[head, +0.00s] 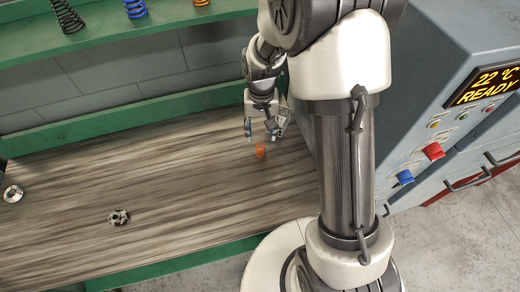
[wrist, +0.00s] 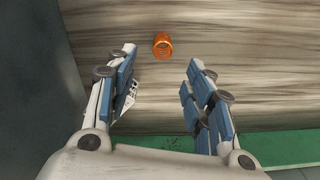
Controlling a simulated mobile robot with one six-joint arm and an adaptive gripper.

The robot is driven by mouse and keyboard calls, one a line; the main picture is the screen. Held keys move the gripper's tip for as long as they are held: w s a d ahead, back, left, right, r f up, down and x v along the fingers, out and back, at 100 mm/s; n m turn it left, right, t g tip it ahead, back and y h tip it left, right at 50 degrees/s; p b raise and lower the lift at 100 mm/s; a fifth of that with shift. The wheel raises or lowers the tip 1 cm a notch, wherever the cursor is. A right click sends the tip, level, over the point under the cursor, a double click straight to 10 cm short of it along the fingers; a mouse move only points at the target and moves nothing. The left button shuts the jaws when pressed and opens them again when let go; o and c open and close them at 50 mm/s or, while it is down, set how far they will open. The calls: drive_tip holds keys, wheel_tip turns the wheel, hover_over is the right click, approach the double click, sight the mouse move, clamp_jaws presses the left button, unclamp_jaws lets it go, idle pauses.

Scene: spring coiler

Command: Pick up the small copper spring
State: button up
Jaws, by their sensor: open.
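The small copper spring (head: 260,151) stands on the wooden bench top, just below my gripper in the head view. It is a short orange coil. In the wrist view the spring (wrist: 162,45) lies ahead of the fingertips, between their lines and nearer the left finger. My gripper (head: 262,135) is open and empty above the bench. Its two fingers (wrist: 160,55) are spread apart in the wrist view, and neither is seen touching the spring.
A dark ring-shaped part (head: 119,217) and a silver ring (head: 13,193) lie on the bench to the left. A green shelf (head: 180,17) behind holds black, blue and other springs. A grey machine (head: 440,60) with a READY display stands to the right.

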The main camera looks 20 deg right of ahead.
sight(260, 146)
wheel_tip(260, 146, down, 3)
drive_tip(key=shift+f+b, duration=0.1)
drive_tip(key=shift+b, duration=0.2)
drive_tip(key=f, duration=0.1)
drive_tip(key=f+b, duration=0.1)
drive_tip(key=f, duration=0.1)
drive_tip(key=f+b, duration=0.1)
drive_tip(key=shift+s+a+f, duration=0.2)
drive_tip(key=shift+s+f, duration=0.1)
drive_tip(key=shift+s, duration=0.05)
drive_tip(key=shift+w+f, duration=0.1)
drive_tip(key=shift+f, duration=0.2)
drive_tip(key=shift+c, duration=0.4)
drive_tip(key=c, duration=0.9)
drive_tip(key=shift+r, duration=0.15)
